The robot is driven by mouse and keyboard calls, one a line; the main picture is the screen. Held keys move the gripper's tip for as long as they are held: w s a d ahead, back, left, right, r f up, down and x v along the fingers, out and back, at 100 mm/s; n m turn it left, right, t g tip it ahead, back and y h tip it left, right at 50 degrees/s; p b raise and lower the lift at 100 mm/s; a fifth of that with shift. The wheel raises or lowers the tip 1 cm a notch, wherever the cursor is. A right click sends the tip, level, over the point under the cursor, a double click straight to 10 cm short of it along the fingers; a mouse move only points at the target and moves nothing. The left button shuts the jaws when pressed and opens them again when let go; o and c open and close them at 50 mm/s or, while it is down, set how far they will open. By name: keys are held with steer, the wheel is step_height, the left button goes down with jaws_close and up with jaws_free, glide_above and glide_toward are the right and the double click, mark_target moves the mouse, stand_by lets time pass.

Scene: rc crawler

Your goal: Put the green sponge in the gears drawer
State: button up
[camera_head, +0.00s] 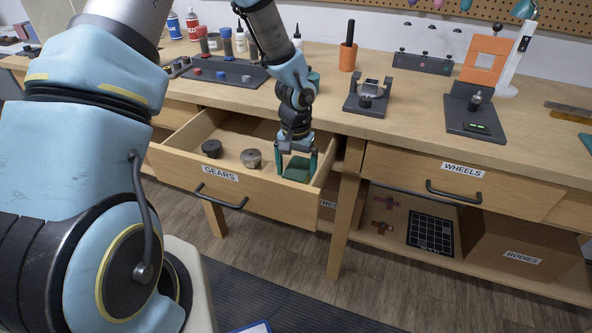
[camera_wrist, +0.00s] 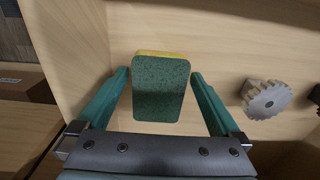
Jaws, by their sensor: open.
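The green sponge (camera_head: 297,169) is inside the open gears drawer (camera_head: 250,196), near its right end. In the wrist view the sponge (camera_wrist: 160,90) shows a dark green face and a yellow edge. My gripper (camera_head: 297,165) reaches down into the drawer over the sponge. In the wrist view its two teal fingers (camera_wrist: 160,88) stand apart on either side of the sponge, with a gap showing on each side. The gripper is open. Whether the sponge rests on the drawer floor is hard to tell.
The drawer also holds a grey gear (camera_head: 251,158) and a dark gear (camera_head: 211,148), left of the sponge. The closed wheels drawer (camera_head: 462,182) is to the right. A bodies box (camera_head: 522,250) stands on the shelf below. The workbench top (camera_head: 400,122) holds tools and stands.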

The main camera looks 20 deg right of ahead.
mark_target(295, 173)
step_height(295, 173, up, 11)
steer(key=b, duration=0.2)
steer(key=a+r+n, duration=0.1)
steer(key=a, duration=0.5)
steer(key=w+a+r+n, duration=0.1)
steer(key=a, duration=0.5)
steer(key=a+r+n, duration=0.1)
steer(key=a+r, duration=0.1)
steer(key=a, duration=0.4)
steer(key=shift+w+n+t, duration=0.15)
steer(key=shift+n+t, duration=0.25)
steer(key=s+a+r+n, duration=0.2)
steer(key=s+a+n, duration=0.1)
steer(key=a, duration=0.8)
steer(key=shift+s+a+n+t, duration=0.15)
steer(key=shift+s+n+t, duration=0.2)
steer(key=shift+s, duration=0.3)
steer(key=shift+c, duration=0.4)
